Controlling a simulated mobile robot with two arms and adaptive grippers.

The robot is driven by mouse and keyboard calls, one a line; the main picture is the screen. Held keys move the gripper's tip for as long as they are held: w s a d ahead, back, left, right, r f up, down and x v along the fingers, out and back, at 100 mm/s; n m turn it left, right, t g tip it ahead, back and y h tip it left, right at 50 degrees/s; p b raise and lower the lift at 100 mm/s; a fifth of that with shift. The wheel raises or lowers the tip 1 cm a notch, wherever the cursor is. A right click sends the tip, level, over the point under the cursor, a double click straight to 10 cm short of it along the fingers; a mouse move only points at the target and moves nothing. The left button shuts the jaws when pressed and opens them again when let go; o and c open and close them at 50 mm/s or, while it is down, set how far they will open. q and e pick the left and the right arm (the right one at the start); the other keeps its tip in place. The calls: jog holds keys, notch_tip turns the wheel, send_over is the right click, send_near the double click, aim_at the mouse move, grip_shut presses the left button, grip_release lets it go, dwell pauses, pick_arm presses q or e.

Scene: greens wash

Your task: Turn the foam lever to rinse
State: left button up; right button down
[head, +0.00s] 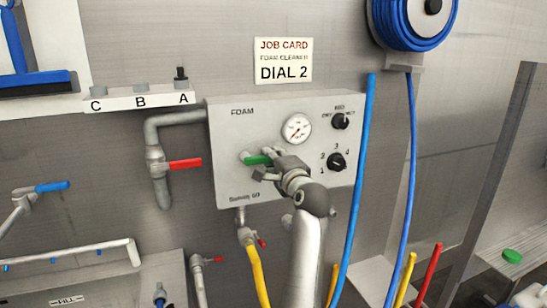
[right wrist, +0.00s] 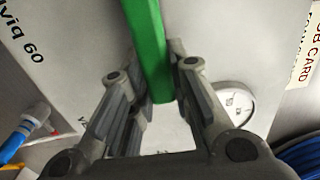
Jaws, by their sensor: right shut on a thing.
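The foam lever, a green handle (head: 256,160), sits on the front of the grey foam panel (head: 232,130), below the gauge, and points left. My right gripper (head: 272,163) is at the panel and shut on the green lever. In the right wrist view the green lever (right wrist: 146,42) runs down between the two fingers of the gripper (right wrist: 158,82). The lever's pivot is hidden behind the gripper. My left gripper is in neither view.
Right of the lever are a round gauge (head: 297,128) and two black knobs (head: 336,162). A red-handled valve (head: 184,163) is on the pipe at left. Blue hoses (head: 362,180) hang right of the panel. A yellow hose (head: 257,272) hangs below it. A job card (head: 283,60) reads DIAL 2.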

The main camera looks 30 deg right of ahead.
jog(key=c, duration=1.3)
grip_release()
jog(key=shift+s, duration=0.1)
jog(key=v, duration=1.1)
jog(key=shift+s, duration=0.4)
